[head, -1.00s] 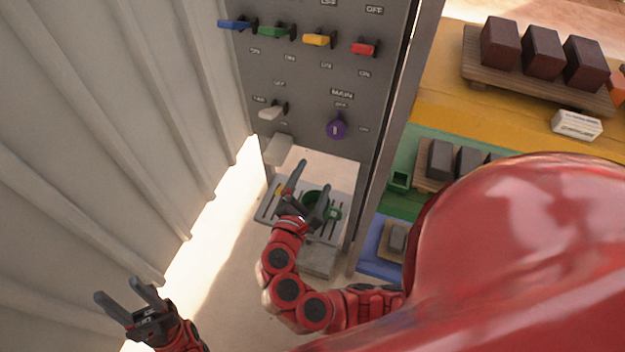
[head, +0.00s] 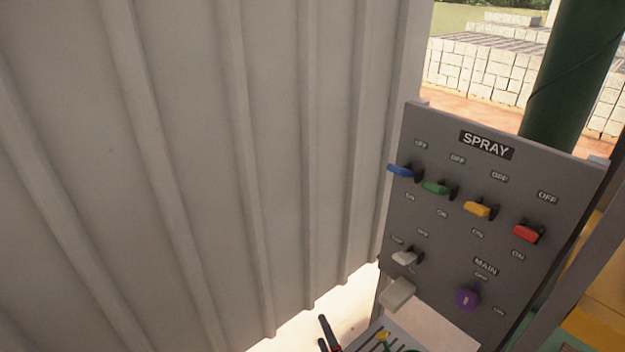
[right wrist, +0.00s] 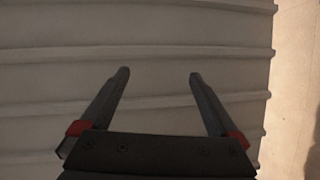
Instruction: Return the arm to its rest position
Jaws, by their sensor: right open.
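My right gripper (head: 324,335) shows only by its dark fingertips at the bottom edge of the head view, beside the slotted tray below the panel. In the right wrist view the right gripper (right wrist: 157,75) is open, with nothing between its two fingers, and faces the ribbed wall. The rest of the right arm is out of the head view. My left gripper is not in the head view now.
A grey SPRAY panel (head: 450,235) with blue, green, yellow and red levers, a white lever and a purple MAIN knob (head: 467,299) stands at right. A ribbed metal wall (head: 180,150) fills the left. The slotted tray (head: 372,342) is partly visible at the bottom.

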